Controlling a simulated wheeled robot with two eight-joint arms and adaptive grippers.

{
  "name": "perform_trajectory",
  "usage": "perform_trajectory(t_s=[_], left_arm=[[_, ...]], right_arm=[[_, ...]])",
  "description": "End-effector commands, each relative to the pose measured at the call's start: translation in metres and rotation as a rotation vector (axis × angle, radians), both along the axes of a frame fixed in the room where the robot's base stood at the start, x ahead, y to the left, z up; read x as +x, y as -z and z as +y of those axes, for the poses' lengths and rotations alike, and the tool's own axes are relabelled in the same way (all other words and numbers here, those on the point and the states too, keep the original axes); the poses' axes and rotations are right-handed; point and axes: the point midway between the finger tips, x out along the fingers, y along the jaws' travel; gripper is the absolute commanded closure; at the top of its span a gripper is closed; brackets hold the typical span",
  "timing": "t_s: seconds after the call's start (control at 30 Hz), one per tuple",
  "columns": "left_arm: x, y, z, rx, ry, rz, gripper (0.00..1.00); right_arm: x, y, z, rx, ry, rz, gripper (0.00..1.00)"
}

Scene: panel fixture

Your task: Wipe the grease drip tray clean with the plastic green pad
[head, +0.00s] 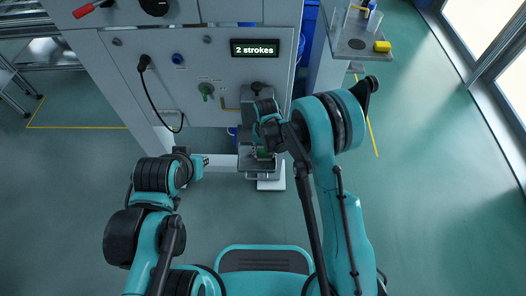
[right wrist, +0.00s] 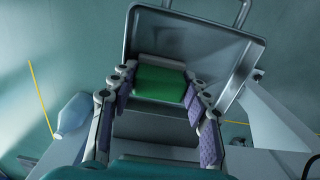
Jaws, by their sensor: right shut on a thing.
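The green pad (right wrist: 160,83) is between the fingers of my right gripper (right wrist: 157,92), which is shut on it. A sliver of the green pad (head: 264,153) also shows in the head view. The grey metal drip tray (right wrist: 193,38) has raised walls and lies under and beyond the pad in the right wrist view. In the head view the tray (head: 260,174) is low at the panel's front, partly hidden by my right gripper (head: 265,145). I cannot tell whether the pad touches the tray floor. My left gripper (head: 203,161) is left of the tray, its jaws too small to read.
The panel (head: 215,72) carries knobs, a cable and a display (head: 254,48) reading "2 strokes". A pale bottle (right wrist: 75,115) shows at left in the wrist view. Floor at right is clear.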

Motion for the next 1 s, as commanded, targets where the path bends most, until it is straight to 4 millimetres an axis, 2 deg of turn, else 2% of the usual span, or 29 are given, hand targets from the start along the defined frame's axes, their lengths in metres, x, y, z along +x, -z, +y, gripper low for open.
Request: perform_trajectory(t_s=[0.03, 0.17, 0.83, 1.0], left_arm=[[0.0, 0.0, 0.0, 0.0, 0.0, 0.0, 0.83], [0.0, -0.003, 0.0, 0.0, 0.0, 0.0, 0.83], [0.0, -0.045, 0.0, 0.0, 0.0, 0.0, 0.83], [0.0, -0.049, 0.0, 0.0, 0.0, 0.0, 0.83]], right_arm=[[0.001, 0.001, -0.007, -0.012, 0.007, 0.0, 0.8], [0.001, -0.003, -0.008, -0.013, 0.008, 0.0, 0.8], [0.0, -0.073, -0.004, -0.008, 0.005, 0.0, 0.8], [0.0, -0.081, -0.003, -0.007, 0.004, 0.0, 0.8]])
